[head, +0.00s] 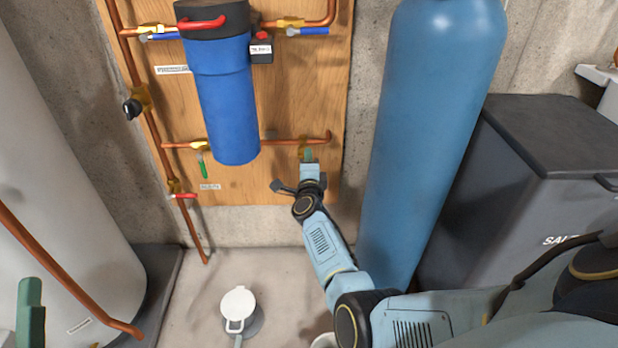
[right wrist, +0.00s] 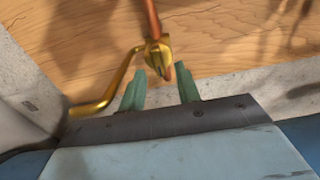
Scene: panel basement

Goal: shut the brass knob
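In the right wrist view a brass knob (right wrist: 154,50) sits at the end of a copper pipe, and a curved brass spout (right wrist: 104,98) runs from it down to the left. My right gripper (right wrist: 160,77) is open. Its two green fingers stand apart just below the knob, and a small reddish tip shows between them. I cannot tell whether they touch it. In the head view my right gripper (head: 308,155) is under the right end of the lower copper pipe and mostly hides the knob. Only a green piece of my left gripper (head: 29,305) shows at the lower left edge.
A blue filter housing (head: 226,100) hangs on the plywood panel (head: 270,185), left of my right gripper. A tall blue tank (head: 425,130) stands close right of my right arm. A green-handled valve (head: 202,165) and a white-lidded container (head: 238,305) are further left.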

